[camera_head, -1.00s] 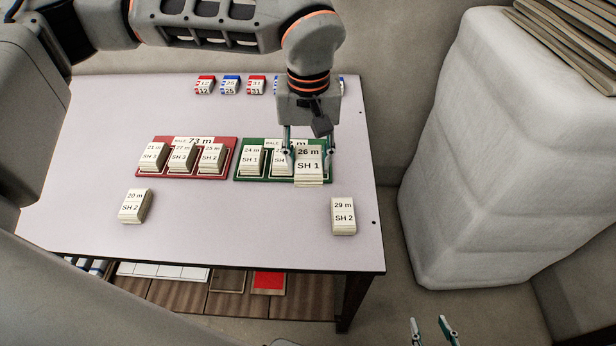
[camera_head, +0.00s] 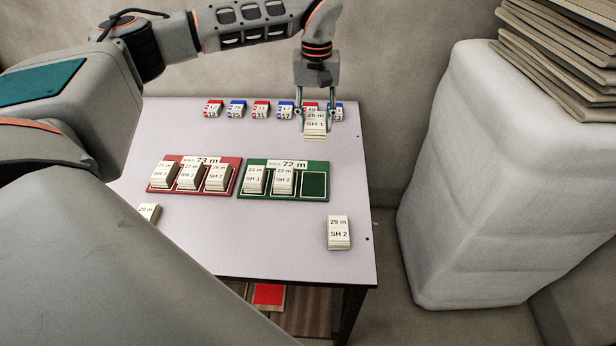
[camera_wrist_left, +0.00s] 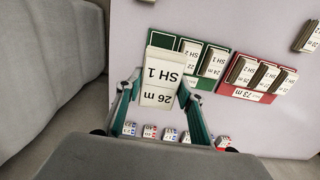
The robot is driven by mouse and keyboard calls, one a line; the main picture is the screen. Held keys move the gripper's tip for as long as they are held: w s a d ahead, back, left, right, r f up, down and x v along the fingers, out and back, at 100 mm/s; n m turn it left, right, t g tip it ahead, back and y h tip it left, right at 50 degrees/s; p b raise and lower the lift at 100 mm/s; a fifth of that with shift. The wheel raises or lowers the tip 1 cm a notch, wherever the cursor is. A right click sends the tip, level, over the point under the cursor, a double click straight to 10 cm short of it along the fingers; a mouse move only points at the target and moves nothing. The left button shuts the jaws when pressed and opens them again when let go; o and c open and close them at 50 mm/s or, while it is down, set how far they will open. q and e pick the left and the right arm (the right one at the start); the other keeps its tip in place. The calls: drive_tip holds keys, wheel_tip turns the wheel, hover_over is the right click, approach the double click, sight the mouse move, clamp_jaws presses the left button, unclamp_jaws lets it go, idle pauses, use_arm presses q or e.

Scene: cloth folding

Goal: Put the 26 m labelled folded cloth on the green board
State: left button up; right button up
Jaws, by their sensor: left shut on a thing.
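My left gripper (camera_head: 315,112) is shut on the 26 m SH 1 folded cloth (camera_head: 315,125), a white labelled stack. It holds the cloth near the table's far side, beyond the green board in the head view. The cloth also shows between the fingers in the left wrist view (camera_wrist_left: 160,78). The green board (camera_head: 290,198), labelled 72 m, holds the 24 m cloth (camera_head: 254,180) and the 22 m cloth (camera_head: 283,180). Its right compartment (camera_head: 314,185) is empty. In the wrist view the held cloth hides part of the board. My right gripper is not in view.
A red board (camera_head: 190,192), labelled 73 m, holds several cloths left of the green board. A 29 m cloth (camera_head: 339,232) lies at front right and a 20 m cloth (camera_head: 149,211) at front left, partly hidden. Red and blue tags (camera_head: 237,108) line the far edge.

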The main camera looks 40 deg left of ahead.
use_arm(q)
drive_tip(key=b, duration=0.2)
hover_over(314, 185)
wheel_tip(314, 185, down, 15)
drive_tip(key=shift+a+r, duration=0.15)
drive_tip(key=shift+f, duration=2.5)
drive_tip(key=shift+f, duration=0.2)
drive_tip(key=o, duration=1.1)
drive_tip(key=shift+r, duration=0.1)
